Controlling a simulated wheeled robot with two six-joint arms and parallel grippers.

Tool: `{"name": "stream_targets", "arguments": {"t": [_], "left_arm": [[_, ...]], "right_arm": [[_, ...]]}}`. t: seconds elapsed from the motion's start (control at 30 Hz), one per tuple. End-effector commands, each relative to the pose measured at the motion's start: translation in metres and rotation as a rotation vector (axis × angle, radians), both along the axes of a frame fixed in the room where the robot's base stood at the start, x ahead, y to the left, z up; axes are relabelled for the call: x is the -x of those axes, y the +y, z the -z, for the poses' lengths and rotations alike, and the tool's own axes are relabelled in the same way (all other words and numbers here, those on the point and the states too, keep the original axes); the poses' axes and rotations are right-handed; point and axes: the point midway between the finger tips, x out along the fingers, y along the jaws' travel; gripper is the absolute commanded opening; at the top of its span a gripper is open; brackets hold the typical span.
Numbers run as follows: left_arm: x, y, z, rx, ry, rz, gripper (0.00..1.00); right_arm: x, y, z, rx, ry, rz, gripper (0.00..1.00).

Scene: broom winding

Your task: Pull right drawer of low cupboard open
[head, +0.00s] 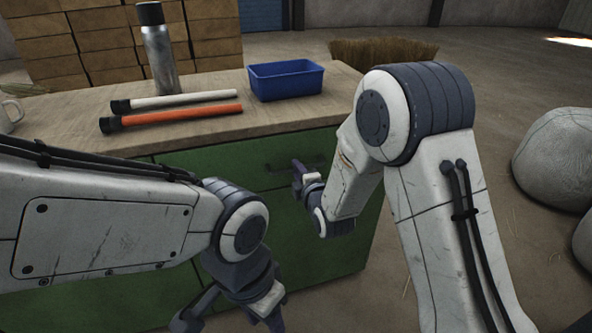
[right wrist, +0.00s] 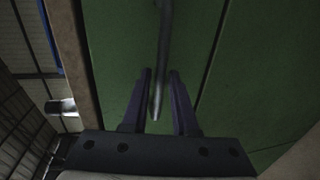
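The low cupboard (head: 320,244) is green with a pale wooden top. Its right drawer (head: 222,158) looks shut, flush with the front. The drawer's dark bar handle (head: 281,166) is partly hidden by my right gripper (head: 299,172). In the right wrist view, the handle (right wrist: 163,55) reaches down between the two fingers of my right gripper (right wrist: 160,98). The fingers are apart, with a gap on each side of the handle. My left gripper (head: 230,316) is low in front of the cupboard, fingers spread and empty, cut by the lower picture edge.
On the top stand a blue bin (head: 286,80) and a steel flask (head: 159,57); a white-handled stick (head: 188,99) and an orange one (head: 180,115) lie there. Broom bristles (head: 383,51) show behind. Grey boulders (head: 556,158) lie at right. Stacked boxes (head: 110,42) stand behind.

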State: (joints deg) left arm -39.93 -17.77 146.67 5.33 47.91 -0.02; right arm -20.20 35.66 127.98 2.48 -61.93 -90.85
Motion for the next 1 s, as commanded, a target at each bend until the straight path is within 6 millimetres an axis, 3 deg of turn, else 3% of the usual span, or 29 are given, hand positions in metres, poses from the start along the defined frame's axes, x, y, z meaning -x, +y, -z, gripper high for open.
{"name": "stream_targets", "arguments": {"t": [0.13,0.43,0.47,0.5,0.53,1.0], "left_arm": [[0.0001,0.0000,0.0008,0.000,0.000,0.000,0.50],[0.0000,0.0001,0.0008,0.000,0.000,0.000,0.50],[0.0000,0.0001,0.0008,0.000,0.000,0.000,0.50],[0.0000,0.0001,0.0008,0.000,0.000,0.000,0.50],[0.0000,0.0001,0.0008,0.000,0.000,0.000,0.50],[0.0000,0.0001,0.0009,0.000,0.000,0.000,0.50]], "right_arm": [[-0.0111,0.0035,0.0027,0.000,0.000,0.000,0.27],[-0.0134,0.0043,0.0029,0.000,0.000,0.000,0.27],[-0.0133,0.0043,0.0029,0.000,0.000,0.000,0.19],[-0.0133,0.0043,0.0029,0.000,0.000,0.000,0.04],[-0.0133,0.0043,0.0029,0.000,0.000,0.000,0.00],[-0.0129,0.0043,0.0031,-0.001,0.001,0.000,0.00]]}}
